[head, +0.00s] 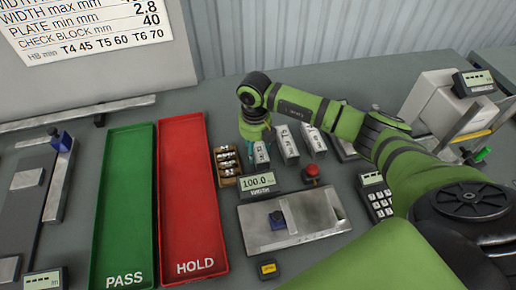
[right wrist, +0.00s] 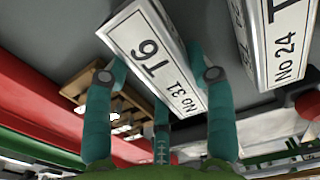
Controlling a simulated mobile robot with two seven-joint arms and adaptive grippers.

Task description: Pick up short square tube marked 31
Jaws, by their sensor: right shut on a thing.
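The short square tube marked No 31 (right wrist: 155,55) is a pale metal piece with a white label that also reads T6. In the right wrist view it lies between the two teal fingers of my right gripper (right wrist: 158,76), which is shut on it. In the head view my right gripper (head: 258,142) points down at the left end of the row of tubes, with the held tube (head: 262,153) partly hidden by it. I cannot tell whether the tube is clear of the table. My left gripper is not in view.
Two similar tubes (head: 286,142) (head: 313,138) stand close to the right; one reads No 24 (right wrist: 285,45) in the wrist view. A wooden box (head: 228,166) of small parts, a display reading 100.0 (head: 258,182) and a red button (head: 311,171) are near. Green PASS (head: 124,220) and red HOLD (head: 190,230) trays lie left.

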